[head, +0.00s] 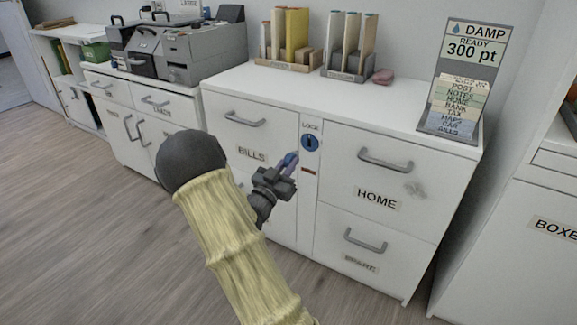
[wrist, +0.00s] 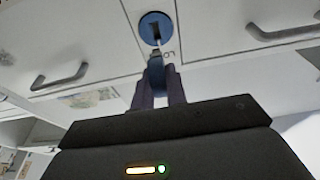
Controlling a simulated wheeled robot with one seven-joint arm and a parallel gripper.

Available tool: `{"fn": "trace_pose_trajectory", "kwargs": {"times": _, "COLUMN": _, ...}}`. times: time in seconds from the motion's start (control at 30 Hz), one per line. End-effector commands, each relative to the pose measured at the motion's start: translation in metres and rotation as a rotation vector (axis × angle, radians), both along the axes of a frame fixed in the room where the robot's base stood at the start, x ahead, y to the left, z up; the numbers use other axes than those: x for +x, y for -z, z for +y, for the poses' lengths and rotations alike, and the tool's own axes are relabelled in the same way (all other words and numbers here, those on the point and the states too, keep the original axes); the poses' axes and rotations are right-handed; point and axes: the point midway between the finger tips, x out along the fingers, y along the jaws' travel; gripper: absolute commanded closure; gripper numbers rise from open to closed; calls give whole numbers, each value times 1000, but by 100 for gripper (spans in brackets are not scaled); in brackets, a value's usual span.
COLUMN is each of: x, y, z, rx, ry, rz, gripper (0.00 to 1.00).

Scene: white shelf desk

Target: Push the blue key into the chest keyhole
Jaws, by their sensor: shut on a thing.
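The chest (head: 335,200) is a white drawer cabinet with a round blue lock plate (head: 310,142) high on the strip between its drawer columns. A dark keyhole slot (wrist: 156,34) shows in the plate in the wrist view. My gripper (head: 289,163) is in front of the strip, just below and left of the lock plate. It is shut on the blue key (wrist: 155,72), whose bow sits between the fingers. The key also shows as a small blue spot in the head view (head: 291,157). The key's tip is close to the plate; I cannot tell whether it touches.
Drawer handles (head: 386,160) stick out on both sides of the strip. File holders (head: 348,45), a pink object (head: 382,76) and a sign stand (head: 464,80) are on the chest top. A grey machine (head: 180,50) stands on the left cabinet. The floor (head: 90,220) at left is clear.

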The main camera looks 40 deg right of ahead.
Motion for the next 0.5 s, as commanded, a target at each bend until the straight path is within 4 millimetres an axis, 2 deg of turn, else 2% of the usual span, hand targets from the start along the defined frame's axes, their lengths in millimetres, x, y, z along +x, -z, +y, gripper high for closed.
{"fn": "trace_pose_trajectory", "kwargs": {"times": 0.23, "x": 3, "y": 0, "z": -6, "rx": -1, "ry": 0, "rz": -1, "gripper": 100}}
{"fn": "trace_pose_trajectory", "kwargs": {"times": 0.5, "x": 10, "y": 0, "z": -25, "rx": 0, "ry": 1, "rz": 0, "gripper": 100}}
